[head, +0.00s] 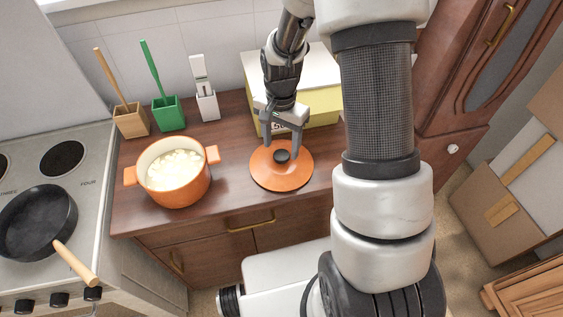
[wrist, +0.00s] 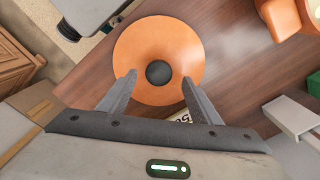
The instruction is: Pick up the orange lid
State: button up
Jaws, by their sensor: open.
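The orange lid (head: 276,174) lies flat on the wooden counter, to the right of the orange pot. It has a round black knob (head: 282,156) at its centre. My gripper (head: 283,148) is open above the lid's back part, its fingers pointing down. In the wrist view the lid (wrist: 140,44) lies ahead of my gripper (wrist: 157,88), and the knob (wrist: 158,73) shows between the two fingertips. Nothing is held. I cannot tell exactly how high the fingertips are above the lid.
The orange pot (head: 180,196) with pale contents stands left of the lid. A yellow box (head: 322,112) stands behind my gripper. Utensil holders, wooden (head: 131,123), green (head: 168,116) and white (head: 207,106), line the back. A stove with a black pan (head: 36,222) is at left.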

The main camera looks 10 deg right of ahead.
aim_at(282, 154)
notch_tip(282, 154, down, 4)
jog(key=shift+s+r, duration=0.15)
jog(key=c, duration=1.2)
jog(key=shift+r, duration=5.05)
